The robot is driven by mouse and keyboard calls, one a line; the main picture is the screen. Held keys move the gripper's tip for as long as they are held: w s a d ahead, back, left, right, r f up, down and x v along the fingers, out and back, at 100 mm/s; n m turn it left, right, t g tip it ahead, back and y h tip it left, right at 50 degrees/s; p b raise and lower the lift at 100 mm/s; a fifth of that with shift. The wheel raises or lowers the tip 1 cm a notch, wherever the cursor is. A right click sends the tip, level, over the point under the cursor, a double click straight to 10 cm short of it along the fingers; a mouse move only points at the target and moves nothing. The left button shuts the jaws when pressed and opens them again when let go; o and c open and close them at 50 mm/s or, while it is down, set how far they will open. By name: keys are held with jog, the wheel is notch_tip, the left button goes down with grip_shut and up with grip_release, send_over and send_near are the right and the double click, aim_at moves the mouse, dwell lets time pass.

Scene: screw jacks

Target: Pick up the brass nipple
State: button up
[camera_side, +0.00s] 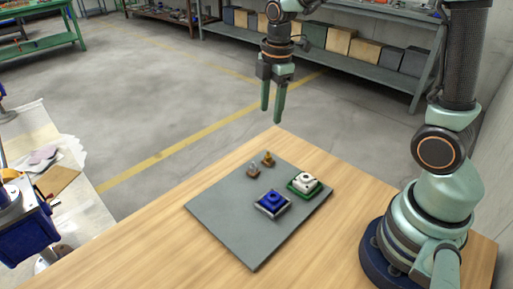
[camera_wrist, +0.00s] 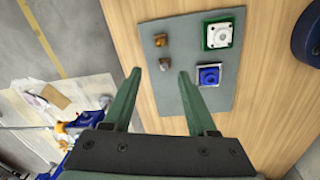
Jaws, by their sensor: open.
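The brass nipple (camera_side: 268,159) is a small yellowish piece on a brown base, near the far edge of the grey mat (camera_side: 245,230). In the wrist view it is the upper of two small pieces (camera_wrist: 160,40). Beside it stands a similar small piece with a greyer top (camera_side: 253,169), which looks brown in the wrist view (camera_wrist: 165,64). My gripper (camera_side: 272,113) is open and empty, pointing down and well above the mat. In the wrist view its two green fingers (camera_wrist: 160,74) are apart, with both small pieces beyond the tips.
A blue jack on a pale base (camera_side: 272,204) and a white jack on a green base (camera_side: 304,183) stand on the mat, right of the small pieces. The wooden table (camera_side: 170,260) is bare around the mat. A cluttered bench (camera_side: 50,190) stands at the left.

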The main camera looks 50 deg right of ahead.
notch_tip(320, 180, down, 3)
jog(key=w+n+g, duration=0.1)
jog(key=w+n, duration=0.1)
jog(key=n, duration=0.1)
send_over(268, 156)
jog(key=f, duration=0.7)
jog(key=shift+w+a, duration=0.2)
jog(key=f, duration=0.4)
jog(key=shift+s+d+f, duration=0.1)
jog(key=shift+s+d, duration=0.1)
jog(key=shift+d, duration=0.1)
jog(key=shift+f, duration=0.55)
grip_shut()
